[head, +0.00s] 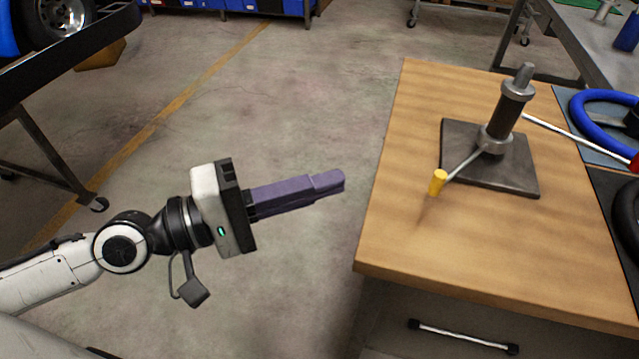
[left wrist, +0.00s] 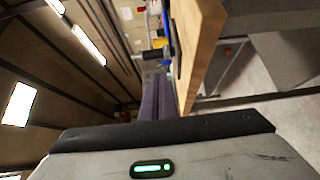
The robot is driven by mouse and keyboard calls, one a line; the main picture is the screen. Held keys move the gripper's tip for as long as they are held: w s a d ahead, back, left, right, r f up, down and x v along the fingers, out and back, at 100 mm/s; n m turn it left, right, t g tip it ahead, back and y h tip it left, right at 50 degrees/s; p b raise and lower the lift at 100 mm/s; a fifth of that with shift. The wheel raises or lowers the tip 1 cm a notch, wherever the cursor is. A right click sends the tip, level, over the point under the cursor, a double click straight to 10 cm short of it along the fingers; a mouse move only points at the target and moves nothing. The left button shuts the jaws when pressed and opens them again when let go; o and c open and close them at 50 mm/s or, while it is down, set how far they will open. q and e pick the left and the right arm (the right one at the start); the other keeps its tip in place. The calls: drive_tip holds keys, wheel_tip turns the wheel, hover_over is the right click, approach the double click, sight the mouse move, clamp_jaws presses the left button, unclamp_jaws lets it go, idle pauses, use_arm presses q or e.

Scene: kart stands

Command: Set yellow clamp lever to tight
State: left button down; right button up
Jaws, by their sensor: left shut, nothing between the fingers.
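The clamp lever (head: 463,165) is a thin metal rod with a yellow knob (head: 438,182) at its end. It sticks out toward the front left from the collar of a dark upright post (head: 503,115). The post stands on a dark square base plate (head: 512,182) on the wooden bench top. My left gripper (head: 335,181) has purple fingers, shut and empty, left of the bench edge and apart from the knob. In the left wrist view its fingers (left wrist: 158,95) point toward the bench side; the lever cannot be made out there. My right gripper is not in view.
The wooden bench (head: 400,235) has clear room at its front and left. A blue ring (head: 600,115) and a red-handled rod (head: 570,138) lie right of the post. A dark-framed stand (head: 60,130) with a wheel is at the far left. Open floor lies between.

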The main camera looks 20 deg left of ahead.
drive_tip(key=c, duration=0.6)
use_arm(q)
wheel_tip(320, 180, down, 17)
drive_tip(key=a+m+y, duration=0.2)
drive_tip(key=m+y, duration=0.3)
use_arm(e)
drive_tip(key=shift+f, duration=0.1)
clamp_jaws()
use_arm(q)
drive_tip(key=s+a+f+m+g+y, duration=0.1)
drive_tip(key=s+f+m+y, duration=0.1)
drive_tip(key=s+f, duration=0.3)
drive_tip(key=s+a+f+m+g+y, duration=0.1)
drive_tip(key=s+a+f+m+y, duration=0.1)
drive_tip(key=f, duration=1.1)
drive_tip(key=s+m+y, duration=0.1)
drive_tip(key=s+y, duration=0.1)
drive_tip(key=shift+s, duration=0.4)
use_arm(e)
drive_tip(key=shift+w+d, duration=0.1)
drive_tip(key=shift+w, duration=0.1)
use_arm(q)
drive_tip(key=shift+f, duration=0.1)
